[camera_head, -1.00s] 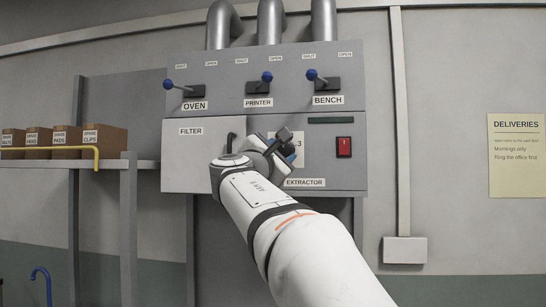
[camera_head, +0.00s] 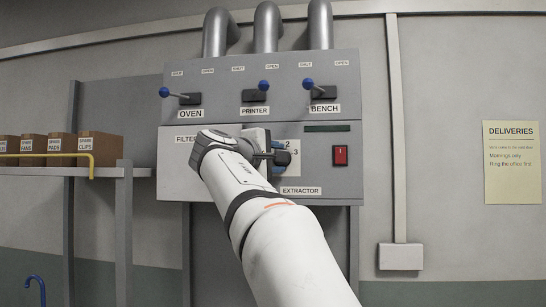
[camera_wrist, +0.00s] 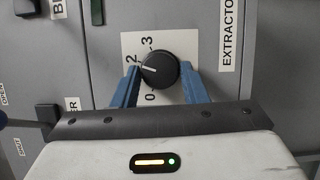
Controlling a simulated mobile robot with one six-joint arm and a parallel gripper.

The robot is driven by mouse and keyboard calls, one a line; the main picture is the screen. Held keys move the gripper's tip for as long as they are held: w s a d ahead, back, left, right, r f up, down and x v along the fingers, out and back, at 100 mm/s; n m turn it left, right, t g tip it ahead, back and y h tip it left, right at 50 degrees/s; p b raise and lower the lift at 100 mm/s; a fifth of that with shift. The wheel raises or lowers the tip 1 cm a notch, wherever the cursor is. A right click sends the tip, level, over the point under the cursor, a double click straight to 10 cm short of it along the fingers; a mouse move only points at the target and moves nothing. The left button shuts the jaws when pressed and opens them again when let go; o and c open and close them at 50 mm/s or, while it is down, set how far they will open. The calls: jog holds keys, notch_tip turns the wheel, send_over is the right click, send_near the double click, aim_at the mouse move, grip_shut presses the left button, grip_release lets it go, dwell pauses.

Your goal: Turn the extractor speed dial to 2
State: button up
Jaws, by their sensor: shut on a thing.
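The extractor speed dial (camera_wrist: 158,70) is a round black knob on a white plate (camera_wrist: 186,42). In the wrist view its white pointer line points left, close to the "2" and slightly to its lower side. The "0" and "3" also show; the "1" is not visible. My gripper (camera_wrist: 160,78) is shut on the dial, one blue finger on each side. The EXTRACTOR label (camera_head: 300,191) is below.
A red switch (camera_head: 340,155) is right of the dial plate. The OVEN (camera_head: 182,97), PRINTER (camera_head: 257,95) and BENCH (camera_head: 320,92) levers with blue knobs are above. The FILTER door is behind my arm. A shelf with boxes (camera_head: 98,148) is at left.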

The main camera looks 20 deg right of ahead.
jog(key=shift+r+m, duration=0.25)
jog(key=shift+m, duration=0.05)
jog(key=o, duration=0.6)
jog(key=shift+c, duration=0.2)
jog(key=o, duration=0.4)
jog(key=shift+f, duration=0.15)
jog(key=shift+a+f, duration=0.1)
jog(key=b+v, duration=0.1)
jog(key=v, duration=0.6)
jog(key=shift+s+a+b, duration=0.2)
jog(key=shift+a+b, duration=0.05)
jog(key=shift+b, duration=0.05)
